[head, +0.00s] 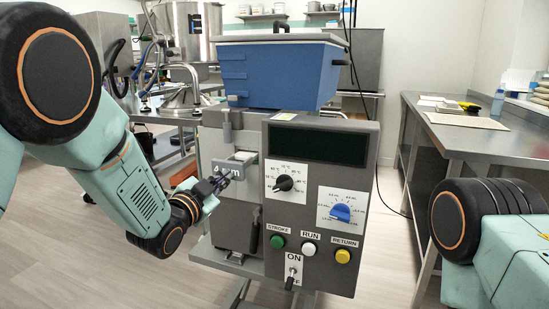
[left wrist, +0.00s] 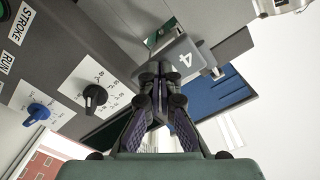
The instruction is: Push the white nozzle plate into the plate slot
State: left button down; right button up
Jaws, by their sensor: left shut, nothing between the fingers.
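The nozzle plate (head: 237,168) sits at the plate slot on the front left of the machine. Its front end looks grey with a light "4" marking, and a pale top shows behind it. It sticks out from the machine's face. In the left wrist view the marked plate (left wrist: 184,62) is straight ahead of the fingertips. My left gripper (head: 226,180) is shut and empty, its tips right at the plate's front end; I cannot tell whether they touch. It also shows in the left wrist view (left wrist: 159,72). The slot's inside is hidden. My right gripper is out of view.
The control panel (head: 318,200) with knobs and coloured buttons is right beside the plate. A blue hopper (head: 280,75) stands on top of the machine. A steel table (head: 465,135) is at the right.

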pick_arm(q)
jog(key=shift+x, duration=0.85)
jog(key=v, duration=1.6)
jog(key=shift+p, duration=0.4)
